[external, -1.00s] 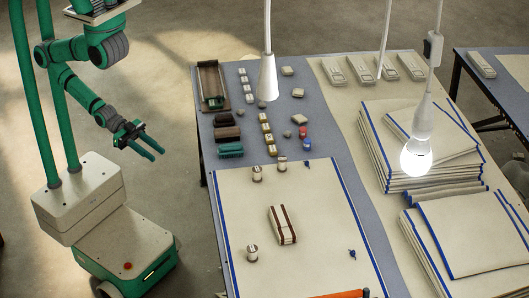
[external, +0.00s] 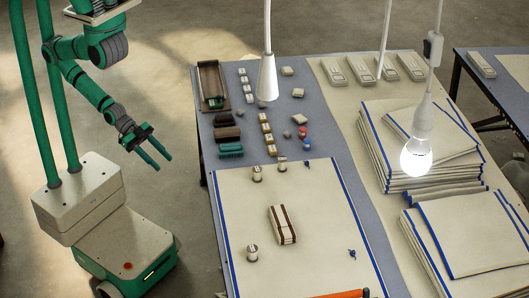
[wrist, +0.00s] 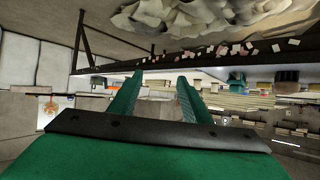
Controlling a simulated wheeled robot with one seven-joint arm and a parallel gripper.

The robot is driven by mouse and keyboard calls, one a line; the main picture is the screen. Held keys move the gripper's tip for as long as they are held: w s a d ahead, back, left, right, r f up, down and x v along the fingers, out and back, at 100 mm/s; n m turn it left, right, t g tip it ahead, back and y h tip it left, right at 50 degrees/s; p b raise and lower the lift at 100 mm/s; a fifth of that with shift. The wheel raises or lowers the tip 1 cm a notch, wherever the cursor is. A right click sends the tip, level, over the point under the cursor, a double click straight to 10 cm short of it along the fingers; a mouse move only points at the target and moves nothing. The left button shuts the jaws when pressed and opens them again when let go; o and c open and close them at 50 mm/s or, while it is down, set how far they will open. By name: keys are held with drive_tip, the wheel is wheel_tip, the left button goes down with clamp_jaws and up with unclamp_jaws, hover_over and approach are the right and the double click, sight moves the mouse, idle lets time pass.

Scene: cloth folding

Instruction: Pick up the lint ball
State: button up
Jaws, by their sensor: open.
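A small grey lump (external: 287,134), which looks like the lint ball, lies on the grey-blue table top beside the red and blue pieces. It is too small to be certain. My gripper (external: 164,163) is open and empty, off the table's left edge, with its fingers pointing down and right. It is well apart from the lump. In the wrist view the two green fingers of my gripper (wrist: 159,78) stand apart with nothing between them. I cannot make out the lump in that view.
A cream cloth with blue edges (external: 235,205) covers the table's near part, with a striped bundle (external: 282,225) and several spools on it. Rows of small blocks, a brown tray (external: 222,88) and dark brushes stand near the lump. A lit bulb (external: 416,157) hangs at right.

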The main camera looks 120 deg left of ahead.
drive_tip(key=s+a+f+g+h, duration=0.1)
drive_tip(key=s+a+f+g, duration=0.4)
drive_tip(key=a, duration=0.3)
drive_tip(key=s+a+f+g+h, duration=0.1)
drive_tip(key=s+a+f+g, duration=0.2)
drive_tip(key=s+a+f, duration=0.5)
wheel_tip(320, 180, up, 15)
drive_tip(key=n+g+h, duration=0.1)
drive_tip(key=n+g, duration=0.2)
drive_tip(key=g, duration=0.1)
hover_over(240, 113)
drive_tip(key=s+d, duration=0.9)
drive_tip(key=d, duration=0.1)
drive_tip(key=shift+d+f, duration=0.1)
drive_tip(key=shift+d, duration=0.1)
drive_tip(key=w+a+r+n+y, duration=0.3)
drive_tip(key=w+a+r+n, duration=0.3)
drive_tip(key=w+a+n, duration=0.45)
drive_tip(key=f, duration=0.3)
drive_tip(key=s+f+m, duration=0.1)
drive_tip(key=f, duration=0.3)
drive_tip(key=s+a+f+m, duration=0.1)
drive_tip(key=f, duration=0.2)
drive_tip(key=shift+s+f, duration=0.1)
drive_tip(key=shift+f, duration=0.25)
clamp_jaws()
